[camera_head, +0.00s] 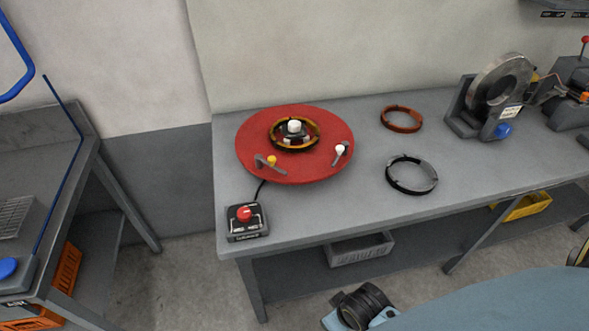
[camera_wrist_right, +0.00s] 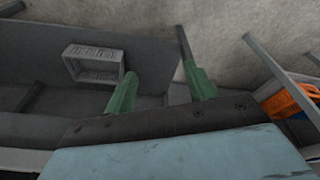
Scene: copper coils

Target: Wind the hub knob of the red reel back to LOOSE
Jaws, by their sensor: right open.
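The red reel (camera_head: 255,135) lies flat on the left part of the grey bench in the head view. Its white hub knob (camera_head: 294,126) stands at the centre, inside a dark and copper-coloured coil (camera_head: 318,138). Two small levers sit on the disc, one with a yellow tip (camera_head: 272,160) and one with a white tip (camera_head: 340,149). I cannot read any LOOSE mark on the hub. My right gripper (camera_wrist_right: 158,78) is open and empty in the right wrist view, below bench height and away from the reel. My left gripper is not in view.
A box with a red button (camera_head: 244,214) sits at the bench's front left corner. An orange ring (camera_head: 402,118) and a black ring (camera_head: 412,187) lie right of the reel. A stand with a metal ring (camera_head: 497,85) is farther right. A grey crate (camera_head: 361,248) is under the bench.

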